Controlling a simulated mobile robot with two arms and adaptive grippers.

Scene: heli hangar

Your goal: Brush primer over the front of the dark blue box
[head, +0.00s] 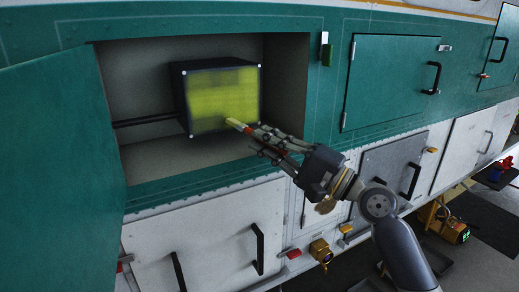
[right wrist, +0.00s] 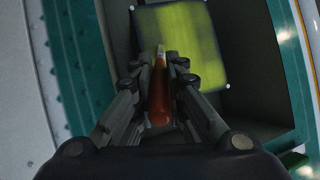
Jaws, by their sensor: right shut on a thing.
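The dark blue box (head: 179,86) stands inside an open bay in the green wall. Yellow-green primer (head: 215,97) covers most of its front, with dark margins left along the edges; the coat also shows in the right wrist view (right wrist: 190,40). My right gripper (head: 256,138) is shut on a brush (head: 238,125) with an orange-red handle and a pale tip. The brush (right wrist: 160,95) points at the lower part of the front in the head view. I cannot tell whether its tip touches the surface. My left gripper is not in view.
The bay's green door (head: 60,165) hangs open at the left. A closed green panel (head: 390,80) with a black handle is at the right. White panels (head: 205,235) with handles lie below the bay.

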